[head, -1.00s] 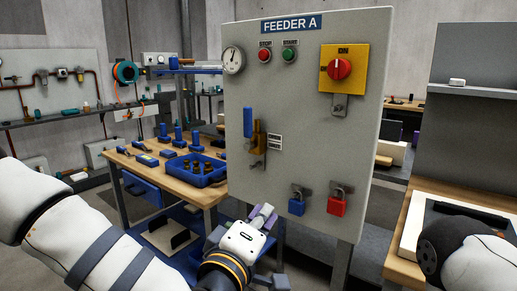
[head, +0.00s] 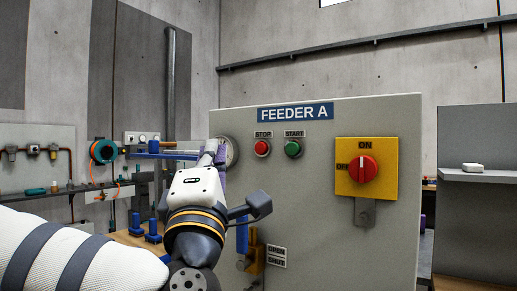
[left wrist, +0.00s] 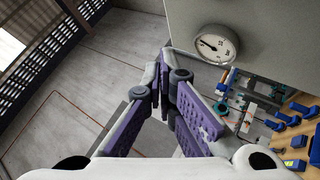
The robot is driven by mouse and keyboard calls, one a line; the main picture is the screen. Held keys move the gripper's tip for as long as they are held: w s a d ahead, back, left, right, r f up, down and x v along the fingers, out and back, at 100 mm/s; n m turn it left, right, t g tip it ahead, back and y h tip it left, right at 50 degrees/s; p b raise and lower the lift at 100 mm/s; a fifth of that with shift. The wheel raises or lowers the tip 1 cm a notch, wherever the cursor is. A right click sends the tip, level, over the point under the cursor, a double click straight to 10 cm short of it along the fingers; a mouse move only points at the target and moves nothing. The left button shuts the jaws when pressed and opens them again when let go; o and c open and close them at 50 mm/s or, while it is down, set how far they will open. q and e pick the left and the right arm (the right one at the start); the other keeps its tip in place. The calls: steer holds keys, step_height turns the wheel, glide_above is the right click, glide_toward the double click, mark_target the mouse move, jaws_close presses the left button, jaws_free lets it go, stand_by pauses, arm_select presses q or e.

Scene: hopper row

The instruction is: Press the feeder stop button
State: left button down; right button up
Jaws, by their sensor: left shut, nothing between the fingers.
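The red stop button (head: 262,148) sits under its STOP label on the grey FEEDER A panel (head: 315,220), left of the green start button (head: 293,149). It stands clear and unobstructed in the head view; I do not see it in the left wrist view. My left gripper (head: 213,150) is shut and empty, pointing up at the panel's left edge, left of the stop button. It overlaps the round gauge in the picture. In the left wrist view its closed purple-padded fingers (left wrist: 163,72) show below and left of the gauge. My right gripper is out of view.
The gauge (left wrist: 215,44) is at the panel's left edge. A yellow plate (head: 385,150) with a red rotary switch (head: 364,169) is right of the buttons. A brass valve (head: 255,258) is below my left gripper. A workbench (left wrist: 300,140) with blue items lies behind.

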mark_target(261, 148)
arm_select(q)
steer(key=w+d, duration=0.1)
steer(key=w, duration=0.1)
steer(key=w+d+b, duration=0.1)
steer(key=w+d, duration=0.1)
steer(key=w, duration=0.1)
steer(key=w+d+b, duration=0.1)
steer(key=w+d, duration=0.1)
steer(key=shift+w+d, duration=0.1)
steer(key=shift+w, duration=0.05)
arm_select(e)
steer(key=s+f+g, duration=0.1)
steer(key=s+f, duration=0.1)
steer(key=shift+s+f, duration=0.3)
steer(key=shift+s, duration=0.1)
arm_select(q)
steer(key=shift+w, duration=0.1)
stand_by(0.8)
steer(key=shift+w+d, duration=0.25)
